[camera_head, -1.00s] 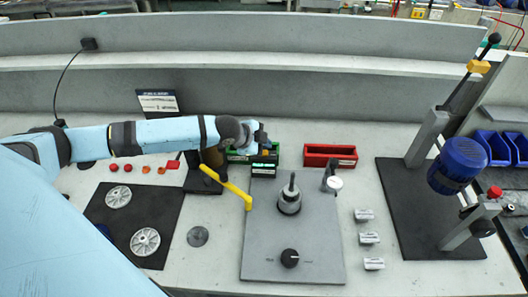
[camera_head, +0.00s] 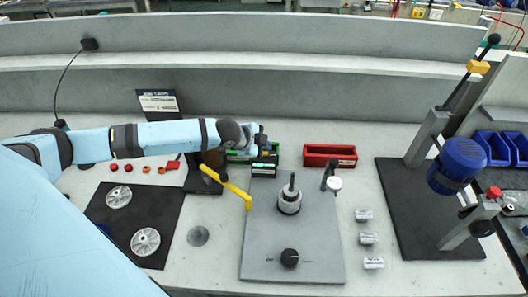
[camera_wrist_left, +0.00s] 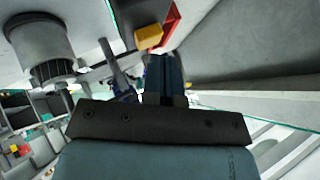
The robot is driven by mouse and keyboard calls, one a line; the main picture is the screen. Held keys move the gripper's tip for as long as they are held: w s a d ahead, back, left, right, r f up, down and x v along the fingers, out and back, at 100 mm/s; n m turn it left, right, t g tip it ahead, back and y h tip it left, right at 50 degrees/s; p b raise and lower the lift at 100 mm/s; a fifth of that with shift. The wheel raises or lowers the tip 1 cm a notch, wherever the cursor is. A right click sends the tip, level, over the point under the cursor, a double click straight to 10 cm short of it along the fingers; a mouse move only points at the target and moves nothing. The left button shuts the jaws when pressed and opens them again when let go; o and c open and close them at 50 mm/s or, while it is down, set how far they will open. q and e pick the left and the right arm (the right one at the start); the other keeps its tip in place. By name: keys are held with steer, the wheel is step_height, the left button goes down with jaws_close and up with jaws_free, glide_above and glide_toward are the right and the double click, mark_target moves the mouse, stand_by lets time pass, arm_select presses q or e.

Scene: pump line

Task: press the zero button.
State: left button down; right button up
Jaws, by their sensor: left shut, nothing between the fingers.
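The zero button seems to be the small yellow-orange block (camera_wrist_left: 148,37) on a dark box in the left wrist view. In the head view the dark readout box (camera_head: 264,170) with a green display stands behind the grey plate, partly hidden by my gripper. My left gripper (camera_head: 263,139) is over the back of this box. In the left wrist view its dark fingers (camera_wrist_left: 165,78) are shut and empty, pointing towards the yellow block. I cannot tell whether they touch it. My right gripper is not in view.
A grey plate (camera_head: 262,240) with a post and black knob is in front. A press (camera_head: 455,165) stands far right.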

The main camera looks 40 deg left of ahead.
arm_select(q)
steer(key=shift+f, duration=0.5)
steer(key=shift+r, duration=0.1)
stand_by(0.5)
steer(key=shift+r+p, duration=0.8)
steer(key=shift+p, duration=0.2)
steer(key=shift+r, duration=0.1)
step_height(320, 180, up, 5)
steer(key=p, duration=0.5)
